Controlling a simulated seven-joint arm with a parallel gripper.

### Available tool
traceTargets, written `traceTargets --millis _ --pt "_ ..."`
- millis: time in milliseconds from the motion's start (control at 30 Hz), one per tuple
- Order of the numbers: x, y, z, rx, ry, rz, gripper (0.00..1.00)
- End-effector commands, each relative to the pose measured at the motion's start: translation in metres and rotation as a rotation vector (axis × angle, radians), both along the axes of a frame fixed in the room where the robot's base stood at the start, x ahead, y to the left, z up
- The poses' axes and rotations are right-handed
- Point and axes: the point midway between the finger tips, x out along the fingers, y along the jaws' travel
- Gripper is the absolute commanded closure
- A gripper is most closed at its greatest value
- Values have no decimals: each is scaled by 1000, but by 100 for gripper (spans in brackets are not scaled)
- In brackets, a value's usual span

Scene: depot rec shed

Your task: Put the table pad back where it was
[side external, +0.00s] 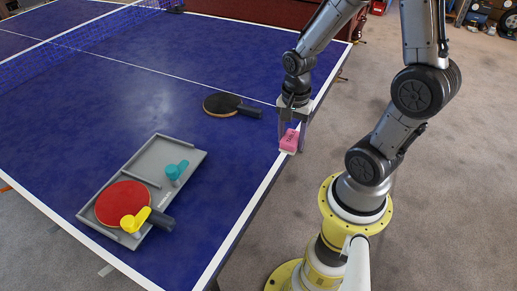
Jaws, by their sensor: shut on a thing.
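A pink block with a pale underside and small dark marks, which appears to be the table pad (290,141), is at the right edge of the blue table, over the white border line. My gripper (291,133) points down and is shut on the pad, with a finger on either side. I cannot tell whether the pad touches the table or is slightly above it.
A grey tray (190,148) on the blue table (90,110) holds a red paddle (115,198), a yellow item (134,221) and a teal item (175,171). A black paddle (222,104) lies left of my gripper. The net (75,49) crosses behind. Table between tray and edge is clear.

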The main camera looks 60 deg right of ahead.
Motion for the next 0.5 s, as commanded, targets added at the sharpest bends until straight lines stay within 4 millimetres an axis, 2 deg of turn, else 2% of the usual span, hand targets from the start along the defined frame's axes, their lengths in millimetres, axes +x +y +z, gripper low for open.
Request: traceTargets --millis 167,500 --pt "9 -10 4 1 2 -25 90" --pt "71 -37 -27 1 2 -25 90"
